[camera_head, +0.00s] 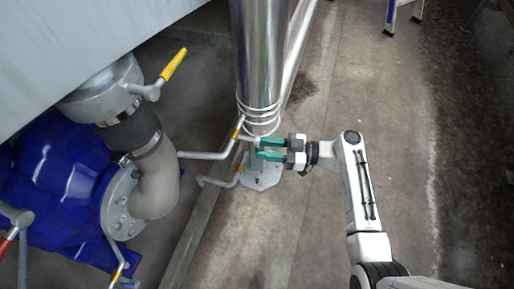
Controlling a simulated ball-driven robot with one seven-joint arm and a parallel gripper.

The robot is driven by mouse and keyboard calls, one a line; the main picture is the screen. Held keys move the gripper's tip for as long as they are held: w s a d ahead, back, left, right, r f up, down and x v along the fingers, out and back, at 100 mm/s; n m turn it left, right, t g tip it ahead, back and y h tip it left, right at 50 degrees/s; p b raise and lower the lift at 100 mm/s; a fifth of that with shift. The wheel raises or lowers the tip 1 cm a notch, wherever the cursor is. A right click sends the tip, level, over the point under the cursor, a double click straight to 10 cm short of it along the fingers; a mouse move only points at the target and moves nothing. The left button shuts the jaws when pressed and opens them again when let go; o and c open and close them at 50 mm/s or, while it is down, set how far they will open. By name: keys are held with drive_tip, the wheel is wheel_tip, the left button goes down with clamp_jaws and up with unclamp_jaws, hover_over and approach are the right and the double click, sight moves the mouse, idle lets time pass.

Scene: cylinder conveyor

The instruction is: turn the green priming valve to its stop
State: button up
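My gripper (263,149) is at the foot of a shiny vertical pipe (257,55), reaching in from the right. Its two teal fingers look spread apart, and I see nothing held between them. A grey bent lever with a yellow grip (238,127) lies just left of the fingertips. Whether the fingertips touch it I cannot tell. A second lever with a yellow end (239,170) sits below it, near the pipe's base plate (262,177). No valve handle in view is clearly green; the only green-like colour I see is on my fingers.
A large yellow-handled valve (172,66) sits at upper left, above a grey elbow pipe (157,180) and a blue housing (60,170). A red-gripped handle (8,242) is at lower left. Concrete floor (290,240) is clear below and right of the pipe.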

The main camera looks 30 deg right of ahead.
drive_tip(key=shift+x, duration=1.5)
clamp_jaws()
